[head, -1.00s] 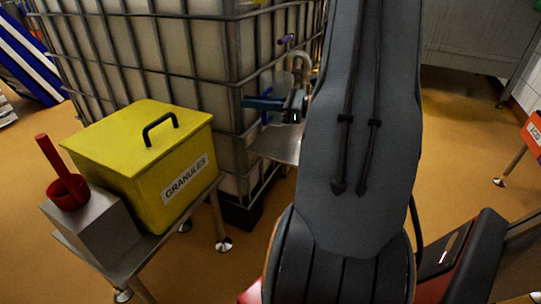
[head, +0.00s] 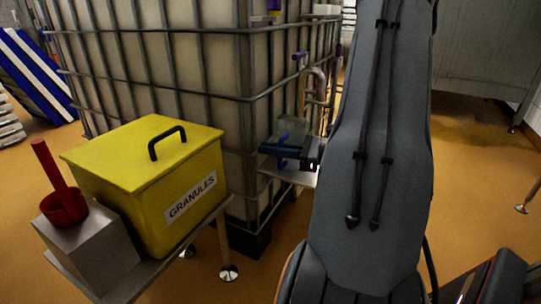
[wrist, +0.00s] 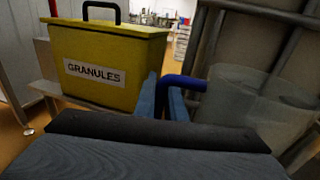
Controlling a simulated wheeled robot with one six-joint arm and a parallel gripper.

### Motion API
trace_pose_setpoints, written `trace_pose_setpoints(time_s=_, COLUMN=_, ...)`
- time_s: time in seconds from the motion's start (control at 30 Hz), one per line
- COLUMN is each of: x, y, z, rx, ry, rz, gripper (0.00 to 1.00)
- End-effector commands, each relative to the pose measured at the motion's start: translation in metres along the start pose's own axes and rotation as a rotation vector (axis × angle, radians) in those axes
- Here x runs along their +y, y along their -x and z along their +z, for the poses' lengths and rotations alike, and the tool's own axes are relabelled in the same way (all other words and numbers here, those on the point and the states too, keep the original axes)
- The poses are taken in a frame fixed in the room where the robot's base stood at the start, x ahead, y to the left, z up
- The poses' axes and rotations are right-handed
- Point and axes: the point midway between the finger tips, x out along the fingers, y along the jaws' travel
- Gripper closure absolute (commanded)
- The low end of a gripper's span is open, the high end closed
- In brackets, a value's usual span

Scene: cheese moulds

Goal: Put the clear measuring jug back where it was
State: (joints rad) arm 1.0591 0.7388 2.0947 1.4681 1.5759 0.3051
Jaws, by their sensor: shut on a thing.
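The clear measuring jug (wrist: 255,105) is see-through grey with a blue handle (wrist: 182,82), in the right half of the wrist view. My gripper (wrist: 168,98) is shut on that handle, with the jug to the right of the blue fingers. In the head view my gripper (head: 284,150) is beside the caged tank, over a small metal shelf (head: 292,178). The jug shows faintly behind the fingers there (head: 292,128). Its base is hidden, so I cannot tell whether it touches the shelf.
A white caged tank (head: 190,70) stands behind, with pipes (head: 318,85) close to the jug. A yellow granules bin (head: 150,185) and a red scoop holder (head: 62,205) on a metal block stand at the left. Open orange floor lies to the right.

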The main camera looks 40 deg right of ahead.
Motion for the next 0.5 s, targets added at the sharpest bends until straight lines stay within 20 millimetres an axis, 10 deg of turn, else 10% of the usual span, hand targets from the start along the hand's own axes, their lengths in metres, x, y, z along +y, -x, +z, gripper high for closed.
trace_pose_setpoints(time_s=0.47, x=-0.0008, y=0.0007, z=-0.0141, rx=0.0, ry=0.0, rz=-0.002, gripper=1.0)
trace_pose_setpoints(time_s=0.5, x=-0.0008, y=0.0007, z=-0.0137, rx=0.0, ry=0.0, rz=-0.002, gripper=0.83)
